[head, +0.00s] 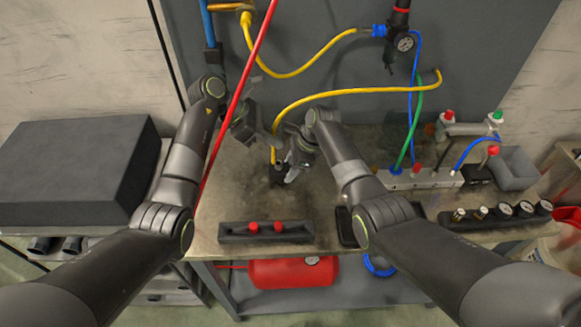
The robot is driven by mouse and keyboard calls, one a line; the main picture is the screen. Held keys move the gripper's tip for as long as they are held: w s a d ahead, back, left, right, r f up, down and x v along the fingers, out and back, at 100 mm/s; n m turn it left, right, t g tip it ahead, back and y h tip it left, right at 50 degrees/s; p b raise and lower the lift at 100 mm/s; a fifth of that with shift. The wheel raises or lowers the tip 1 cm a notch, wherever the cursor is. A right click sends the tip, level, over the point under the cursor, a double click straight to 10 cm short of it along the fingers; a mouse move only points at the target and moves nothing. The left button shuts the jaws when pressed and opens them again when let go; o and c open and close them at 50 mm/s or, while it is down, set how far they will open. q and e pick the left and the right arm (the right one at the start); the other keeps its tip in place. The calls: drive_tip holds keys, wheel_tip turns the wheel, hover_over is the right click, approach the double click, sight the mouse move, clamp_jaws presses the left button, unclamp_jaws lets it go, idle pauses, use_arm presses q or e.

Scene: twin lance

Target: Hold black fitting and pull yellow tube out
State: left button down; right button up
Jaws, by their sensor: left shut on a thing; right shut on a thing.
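The yellow tube (345,92) runs from the upper right in an arc to the left, then bends down to the black fitting (277,168) above the bench. My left gripper (266,139) is shut at the yellow tube's lower stretch, just above the fitting. My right gripper (287,168) is lower and shut at the black fitting, from the right. The fingers and the fitting are small and partly hide each other, so the exact contact is hard to see. The tube's lower end appears to be at the fitting; its seating is hidden.
Another yellow hose (300,70) hangs behind. A manifold with fittings (420,180) and a row of gauges (503,209) stand right. A dark block with red caps (266,231) lies at the front edge.

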drive_tip(key=shift+s+d+f+g, duration=0.15)
drive_tip(key=shift+s+f, duration=0.2)
drive_tip(key=shift+f, duration=0.2)
drive_tip(key=shift+s+d+f+g, duration=0.15)
drive_tip(key=shift+s+f, duration=0.2)
drive_tip(key=shift+f, duration=0.2)
drive_tip(key=o, duration=1.1)
drive_tip(key=shift+a, duration=0.15)
drive_tip(key=shift+r, duration=0.1)
drive_tip(key=w+a+v, duration=0.1)
drive_tip(key=v, duration=0.8)
drive_tip(key=shift+r, duration=0.45)
drive_tip(key=shift+d, duration=0.2)
